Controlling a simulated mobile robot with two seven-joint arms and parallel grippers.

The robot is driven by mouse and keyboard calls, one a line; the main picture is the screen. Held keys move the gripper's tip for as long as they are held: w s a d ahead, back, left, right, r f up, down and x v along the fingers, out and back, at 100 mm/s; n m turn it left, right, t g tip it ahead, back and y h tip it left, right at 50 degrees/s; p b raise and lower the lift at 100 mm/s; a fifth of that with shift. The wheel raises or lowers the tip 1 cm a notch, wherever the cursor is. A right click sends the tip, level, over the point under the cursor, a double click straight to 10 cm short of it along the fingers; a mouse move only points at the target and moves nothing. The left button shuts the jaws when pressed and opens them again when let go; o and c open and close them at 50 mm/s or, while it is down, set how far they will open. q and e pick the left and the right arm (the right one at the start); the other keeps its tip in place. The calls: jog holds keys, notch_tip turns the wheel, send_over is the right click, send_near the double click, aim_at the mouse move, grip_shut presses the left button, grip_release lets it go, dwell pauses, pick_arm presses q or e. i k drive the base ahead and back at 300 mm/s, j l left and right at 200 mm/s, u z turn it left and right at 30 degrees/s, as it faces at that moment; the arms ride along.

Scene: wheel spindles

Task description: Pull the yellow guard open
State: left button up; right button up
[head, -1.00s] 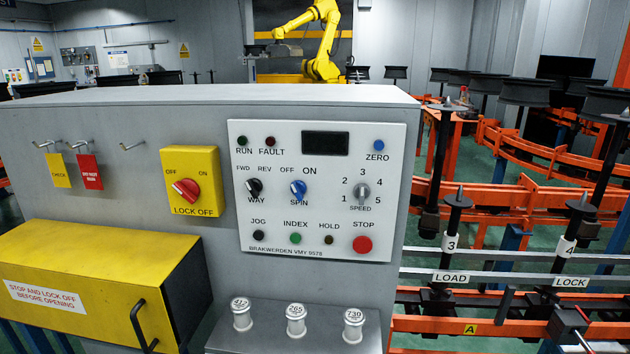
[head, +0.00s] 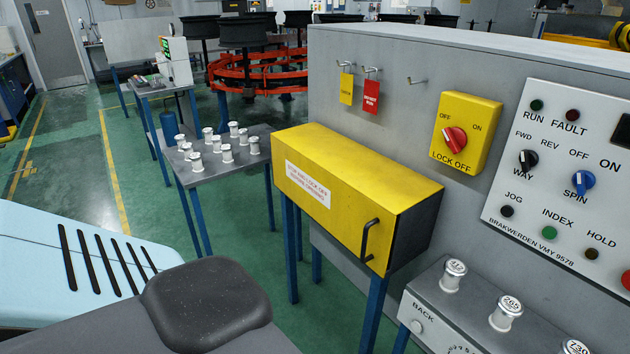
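The yellow guard (head: 368,168) is a box-shaped cover on the front of the grey machine cabinet, carrying a white label about stopping and locking off before opening. Its black bar handle (head: 369,240) is at the right end of its front face. The guard looks closed. The lock-off switch (head: 455,141) is a red knob on a yellow plate, up and right of the guard. Neither gripper shows in the head view.
A small table (head: 215,172) with several white spools stands left of the guard. Yellow and red tags (head: 371,97) hang above it. A ledge (head: 470,316) with labelled spools juts out below right. Green floor (head: 90,215) is open at left.

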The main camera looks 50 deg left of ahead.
aim_at(356, 192)
jog(key=u, duration=1.55)
